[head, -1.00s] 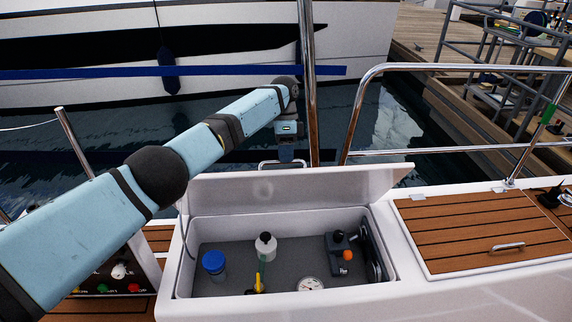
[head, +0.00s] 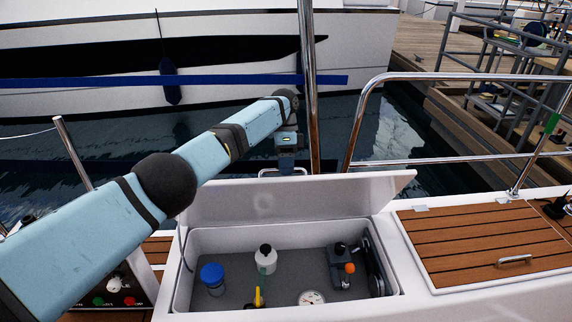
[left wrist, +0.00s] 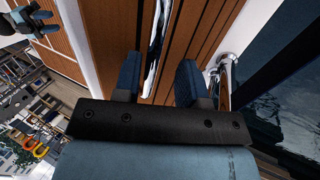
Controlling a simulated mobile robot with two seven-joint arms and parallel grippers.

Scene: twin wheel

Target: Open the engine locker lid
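The engine locker lid (head: 300,200) is white inside and stands raised along the far edge of the locker (head: 182,275), whose inside is exposed. My left arm reaches over from the left, and my left gripper (head: 286,160) is behind the lid's top edge beside a steel handle (head: 268,173). In the left wrist view, the two blue fingers of my left gripper (left wrist: 158,80) are apart, with a pale metal handle (left wrist: 155,45) between them against teak slats. My right gripper (left wrist: 35,20) appears small at that view's top left; its finger state is unclear.
The locker holds a blue-capped jar (head: 213,278), a white bottle (head: 266,260), a gauge (head: 311,298) and a device with an orange knob (head: 340,265). A closed teak lid (head: 480,240) lies right. Steel rails (head: 312,90) stand behind; water lies beyond.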

